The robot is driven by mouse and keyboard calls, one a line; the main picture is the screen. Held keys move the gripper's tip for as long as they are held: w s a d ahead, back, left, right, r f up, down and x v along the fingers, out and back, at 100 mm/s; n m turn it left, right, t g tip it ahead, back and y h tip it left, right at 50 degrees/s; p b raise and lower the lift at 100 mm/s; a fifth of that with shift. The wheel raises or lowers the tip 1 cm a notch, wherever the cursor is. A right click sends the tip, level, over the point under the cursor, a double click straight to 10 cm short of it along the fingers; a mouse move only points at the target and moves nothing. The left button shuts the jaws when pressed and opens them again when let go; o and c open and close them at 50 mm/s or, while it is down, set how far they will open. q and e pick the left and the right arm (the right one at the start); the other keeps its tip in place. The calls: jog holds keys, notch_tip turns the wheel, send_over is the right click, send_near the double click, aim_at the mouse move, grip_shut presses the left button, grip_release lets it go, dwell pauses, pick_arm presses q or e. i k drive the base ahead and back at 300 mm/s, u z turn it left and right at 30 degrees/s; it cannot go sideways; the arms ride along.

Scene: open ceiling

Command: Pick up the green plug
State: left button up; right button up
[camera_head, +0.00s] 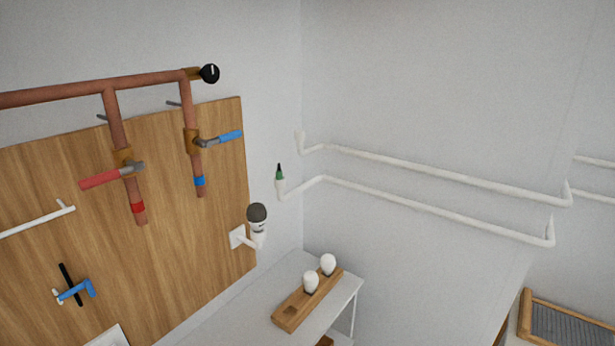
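A small green plug (280,175) with a black tip sits upright at the open end of a white pipe (400,210), near the room corner. It is small in the view, so I cannot tell how deep it sits in the pipe end. Neither of my grippers shows in the head view.
A wooden panel (200,255) at left carries copper pipes with a red-handled valve (100,179) and a blue-handled valve (230,136). A white table (255,290) bears a wooden holder (290,318) with white bulbs.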

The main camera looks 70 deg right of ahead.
aim_at(279, 173)
jog(key=z, duration=2.1)
